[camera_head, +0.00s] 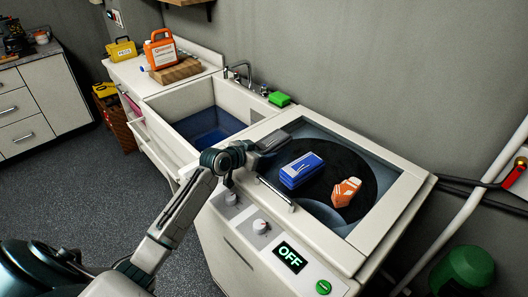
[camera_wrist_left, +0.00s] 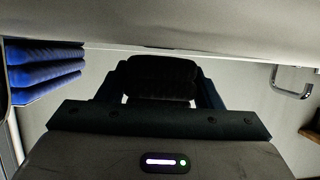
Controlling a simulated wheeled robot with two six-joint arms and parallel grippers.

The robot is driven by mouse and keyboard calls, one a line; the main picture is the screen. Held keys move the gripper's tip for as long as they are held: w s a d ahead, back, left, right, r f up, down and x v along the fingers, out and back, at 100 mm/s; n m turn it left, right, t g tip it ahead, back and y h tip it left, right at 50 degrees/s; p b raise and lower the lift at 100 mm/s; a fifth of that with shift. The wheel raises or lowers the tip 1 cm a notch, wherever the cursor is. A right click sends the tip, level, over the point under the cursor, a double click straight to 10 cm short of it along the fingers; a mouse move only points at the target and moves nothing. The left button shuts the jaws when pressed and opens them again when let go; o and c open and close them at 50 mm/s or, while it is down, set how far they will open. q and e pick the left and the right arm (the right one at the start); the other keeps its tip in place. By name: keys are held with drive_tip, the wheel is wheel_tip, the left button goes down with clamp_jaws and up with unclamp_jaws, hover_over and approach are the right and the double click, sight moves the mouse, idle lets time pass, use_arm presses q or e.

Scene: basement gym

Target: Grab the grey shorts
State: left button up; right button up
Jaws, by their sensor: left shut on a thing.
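The grey shorts look like a small dark grey folded bundle (camera_head: 274,140) at the left end of the dark top panel. My left gripper (camera_head: 262,145) reaches in from the left and is shut on this bundle. In the left wrist view the bundle (camera_wrist_left: 163,78) is a dark, rounded shape between the fingers, and its far side is hidden. I cannot tell whether it still touches the panel. My right gripper is not in view.
A blue folded stack (camera_head: 302,171) and an orange-white folded item (camera_head: 346,191) lie on the black round area, right of my gripper. The machine's display (camera_head: 290,257) reads OFF.

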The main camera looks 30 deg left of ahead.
use_arm(q)
drive_tip(key=r, duration=0.1)
drive_tip(key=b, duration=0.1)
drive_tip(key=a+r, duration=0.1)
drive_tip(key=shift+s+r+b, duration=0.35)
drive_tip(key=shift+s+b, duration=0.05)
drive_tip(key=s+a+b, duration=0.1)
drive_tip(key=s+a, duration=0.2)
drive_tip(key=s+a+r+b, duration=0.1)
drive_tip(key=s+a, duration=0.2)
drive_tip(key=s+a+b, duration=0.1)
drive_tip(key=s+a, duration=0.2)
drive_tip(key=shift+r, duration=0.2)
drive_tip(key=shift+s+a+r, duration=0.1)
drive_tip(key=shift+s+a, duration=0.5)
drive_tip(key=shift+s, duration=0.1)
